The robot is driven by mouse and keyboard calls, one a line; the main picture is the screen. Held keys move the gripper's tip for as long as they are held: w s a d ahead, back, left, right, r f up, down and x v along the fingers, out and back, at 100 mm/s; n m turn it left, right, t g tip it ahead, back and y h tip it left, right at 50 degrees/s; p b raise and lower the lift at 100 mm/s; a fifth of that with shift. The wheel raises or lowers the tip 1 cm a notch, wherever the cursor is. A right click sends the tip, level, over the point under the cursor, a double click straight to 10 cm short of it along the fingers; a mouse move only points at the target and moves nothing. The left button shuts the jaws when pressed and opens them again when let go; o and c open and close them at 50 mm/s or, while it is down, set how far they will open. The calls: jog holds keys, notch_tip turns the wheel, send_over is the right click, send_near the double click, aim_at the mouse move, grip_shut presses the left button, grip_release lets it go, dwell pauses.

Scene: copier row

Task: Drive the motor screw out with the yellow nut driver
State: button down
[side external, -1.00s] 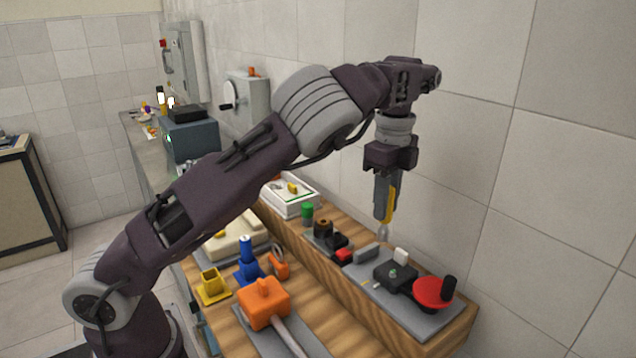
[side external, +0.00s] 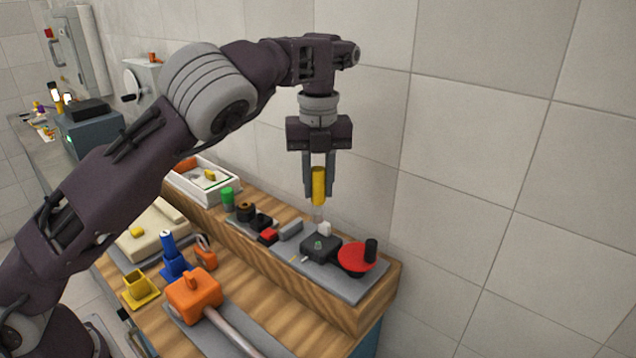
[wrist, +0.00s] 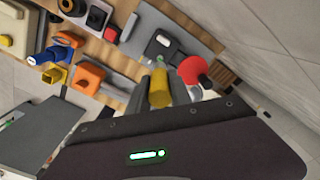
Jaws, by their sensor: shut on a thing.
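My gripper (side external: 318,196) is shut on the yellow nut driver (side external: 319,184), which hangs upright with its pale shaft pointing down. The driver's yellow handle also shows between the fingers in the wrist view (wrist: 160,90). Below it on a grey plate is a black block, seemingly the motor (side external: 321,250), with a small greenish piece on top that may be the screw (side external: 318,243). The driver's tip appears a little above this block and apart from it.
A red disc with a black knob (side external: 352,258) stands right beside the block. A grey block (side external: 290,230) and a small red piece (side external: 268,236) lie to the left. An orange mallet (side external: 194,295), a blue stand (side external: 173,263) and a yellow holder (side external: 139,288) occupy the lower bench.

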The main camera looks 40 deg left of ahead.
aim_at(319, 216)
jog(key=m, duration=0.3)
jog(key=shift+f, duration=2.85)
